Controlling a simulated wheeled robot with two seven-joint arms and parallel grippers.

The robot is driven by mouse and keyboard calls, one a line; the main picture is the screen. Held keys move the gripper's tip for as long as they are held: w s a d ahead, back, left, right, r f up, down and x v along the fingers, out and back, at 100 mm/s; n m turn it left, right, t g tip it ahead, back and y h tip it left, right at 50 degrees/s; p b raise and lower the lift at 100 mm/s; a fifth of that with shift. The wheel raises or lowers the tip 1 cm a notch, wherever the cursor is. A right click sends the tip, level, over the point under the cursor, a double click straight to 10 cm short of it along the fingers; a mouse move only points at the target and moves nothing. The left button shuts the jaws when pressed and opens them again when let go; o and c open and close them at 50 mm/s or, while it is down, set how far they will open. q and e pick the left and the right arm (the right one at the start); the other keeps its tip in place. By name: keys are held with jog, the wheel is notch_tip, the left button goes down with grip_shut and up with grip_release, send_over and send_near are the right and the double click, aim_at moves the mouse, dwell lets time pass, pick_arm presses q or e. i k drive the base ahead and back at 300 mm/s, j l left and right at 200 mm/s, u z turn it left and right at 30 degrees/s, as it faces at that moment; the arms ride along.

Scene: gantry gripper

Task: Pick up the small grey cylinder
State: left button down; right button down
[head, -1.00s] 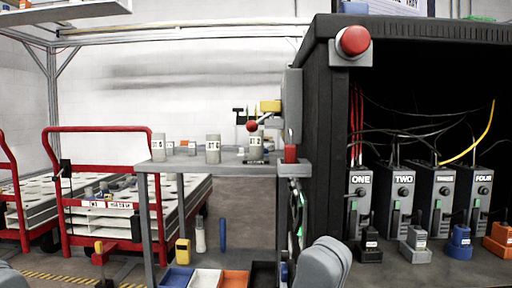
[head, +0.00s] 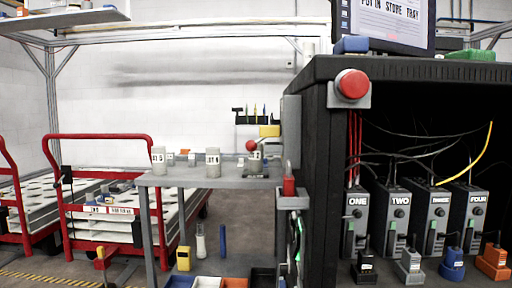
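Several grey cylinders stand upright on a grey table in the middle of the head view. A larger one (head: 213,162) is near the table's front, another (head: 158,160) is at its left end, and a third (head: 256,163) is at the right on a dark base. Two smaller grey pieces, one at the left (head: 170,159) and one nearer the middle (head: 191,160), stand further back. Their labels are too small to read surely, and I cannot tell which is the task's cylinder. Neither of my grippers is in view.
The grey table (head: 232,183) adjoins a black cabinet (head: 318,190) with a red button (head: 352,84) and numbered units. A monitor (head: 388,22) above reads "PUT IN STORE TRAY". Red carts (head: 98,137) stand at left. Coloured bins (head: 208,282) sit below the table.

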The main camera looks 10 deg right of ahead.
aim_at(255, 158)
jog(key=j+z, duration=0.15)
jog(key=z, duration=0.25)
jog(key=i+j+z, duration=0.1)
jog(key=z, duration=0.3)
jog(key=j+z, duration=0.2)
jog(key=z, duration=0.15)
jog(key=j+z, duration=0.1)
jog(key=j, duration=0.35)
jog(key=k+j+z, duration=0.15)
jog(key=j, duration=0.3)
jog(key=j+z, duration=0.1)
jog(key=j, duration=0.35)
jog(key=k+j+z, duration=0.15)
jog(key=j, duration=0.3)
